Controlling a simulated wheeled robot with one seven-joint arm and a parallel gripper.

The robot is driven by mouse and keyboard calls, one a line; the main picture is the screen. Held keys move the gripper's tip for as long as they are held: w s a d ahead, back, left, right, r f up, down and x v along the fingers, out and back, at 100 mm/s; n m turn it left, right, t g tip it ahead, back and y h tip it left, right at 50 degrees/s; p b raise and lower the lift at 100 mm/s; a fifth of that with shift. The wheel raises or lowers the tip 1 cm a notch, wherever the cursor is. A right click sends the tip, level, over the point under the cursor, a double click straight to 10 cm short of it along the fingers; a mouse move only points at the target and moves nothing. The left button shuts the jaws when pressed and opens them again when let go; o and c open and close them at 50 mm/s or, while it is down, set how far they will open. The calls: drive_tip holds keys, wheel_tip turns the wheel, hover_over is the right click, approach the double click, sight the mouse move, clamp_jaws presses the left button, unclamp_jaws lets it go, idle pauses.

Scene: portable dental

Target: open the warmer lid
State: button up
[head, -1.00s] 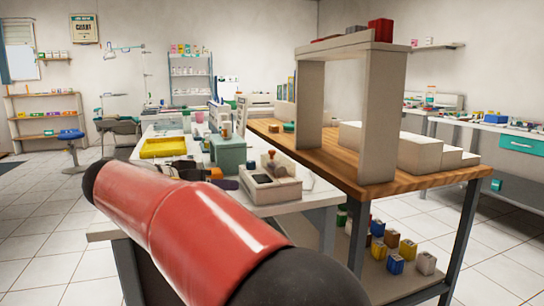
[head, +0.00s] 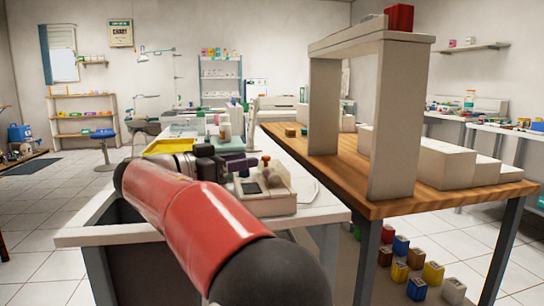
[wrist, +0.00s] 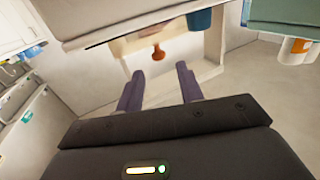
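The warmer appears to be the cream box (head: 268,200) on the white counter in the head view, with a dark recess on top and a small orange-brown knob (head: 266,160). In the wrist view the knob (wrist: 158,52) stands out from a cream surface, ahead of the gap between my purple fingers. My gripper (wrist: 159,74) is open and empty, its fingers apart and not touching the knob. In the head view my gripper (head: 238,165) is beside the box at its back left, partly hidden by my arm. I cannot make out a lid edge.
A yellow tray (head: 168,147) lies behind my wrist on the counter (head: 110,234). A wooden table (head: 350,195) with a cream arch (head: 400,120) stands close on the right. A blue cup (wrist: 199,20) shows near the knob in the wrist view.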

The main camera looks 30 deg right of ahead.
sight(272, 168)
drive_tip(key=d, duration=0.6)
drive_tip(key=shift+w+d, duration=0.35)
drive_tip(key=shift+d, duration=0.05)
clamp_jaws()
